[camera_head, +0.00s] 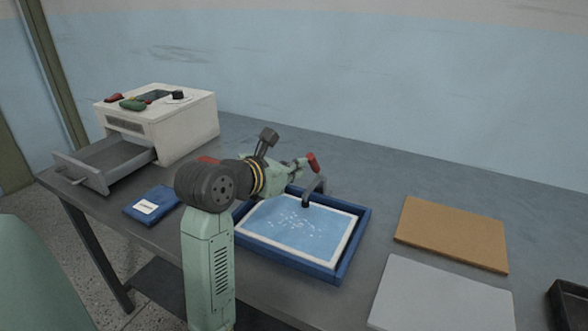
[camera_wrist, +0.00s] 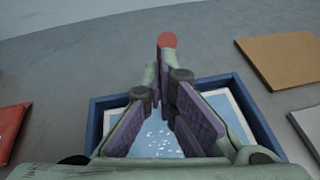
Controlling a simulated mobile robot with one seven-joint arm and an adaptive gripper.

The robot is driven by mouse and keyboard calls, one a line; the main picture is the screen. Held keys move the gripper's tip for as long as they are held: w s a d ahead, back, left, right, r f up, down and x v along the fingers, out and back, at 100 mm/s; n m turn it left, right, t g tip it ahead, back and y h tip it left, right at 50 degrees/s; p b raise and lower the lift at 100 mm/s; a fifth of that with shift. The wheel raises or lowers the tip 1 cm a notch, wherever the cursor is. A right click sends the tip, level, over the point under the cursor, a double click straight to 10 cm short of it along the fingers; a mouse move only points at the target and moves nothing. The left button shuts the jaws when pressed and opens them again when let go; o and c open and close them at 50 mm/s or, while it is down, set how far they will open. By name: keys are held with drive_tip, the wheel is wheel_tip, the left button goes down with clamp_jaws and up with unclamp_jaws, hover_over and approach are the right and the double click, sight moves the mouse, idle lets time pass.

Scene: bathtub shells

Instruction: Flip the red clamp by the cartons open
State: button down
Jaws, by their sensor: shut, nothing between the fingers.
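My gripper (camera_head: 297,167) is over the back of the basin, beside the lever. In the wrist view my gripper (camera_wrist: 165,82) is shut with nothing held. I cannot tell whether it touches the lever. The lever's lower part is hidden behind the fingers.
A brown board (camera_head: 452,234) and a pale board (camera_head: 440,296) lie to the right. A blue packet (camera_head: 152,204) and a white box (camera_head: 186,130) with an open drawer (camera_head: 84,170) are left. A red item (camera_wrist: 12,118) lies left.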

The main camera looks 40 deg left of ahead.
drive_tip(key=shift+w+a+r, duration=0.1)
drive_tip(key=shift+w+r, duration=0.35)
drive_tip(key=shift+r, duration=0.15)
drive_tip(key=w+a+r+g, duration=0.1)
drive_tip(key=w+a, duration=0.1)
drive_tip(key=w, duration=0.6)
drive_tip(key=w+a+r+g+p, duration=0.1)
drive_tip(key=w+a+g, duration=0.1)
drive_tip(key=w, duration=0.6)
drive_tip(key=shift+w+r, duration=0.2)
idle(0.4)
idle(0.4)
